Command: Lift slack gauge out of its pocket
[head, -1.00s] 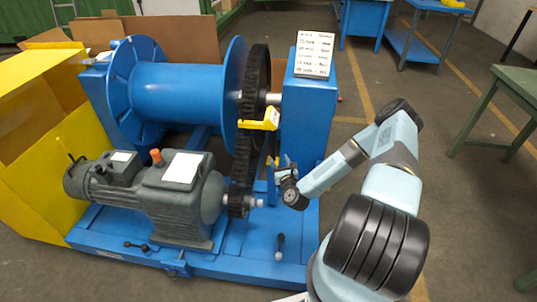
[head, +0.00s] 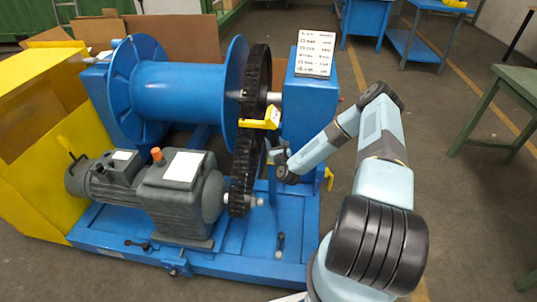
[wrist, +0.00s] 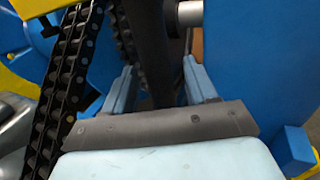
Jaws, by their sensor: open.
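A yellow angled piece with a pale label (head: 260,120), possibly the slack gauge, sits beside the upper part of the chain in the head view. I cannot make out its pocket. My gripper (head: 277,152) is just below and slightly right of this piece, close to the chain's right side. In the wrist view my gripper (wrist: 160,88) has its two pale blue fingers spread apart. A dark upright shape shows beyond and between them; I cannot tell whether it touches them. The yellow piece is not clearly seen between the fingers.
The black chain (head: 243,170) runs from the big sprocket down to the grey motor (head: 180,198). A blue pedestal (head: 309,105) with a printed card (head: 314,52) stands right of my gripper. A small yellow part (head: 328,178) shows beside it.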

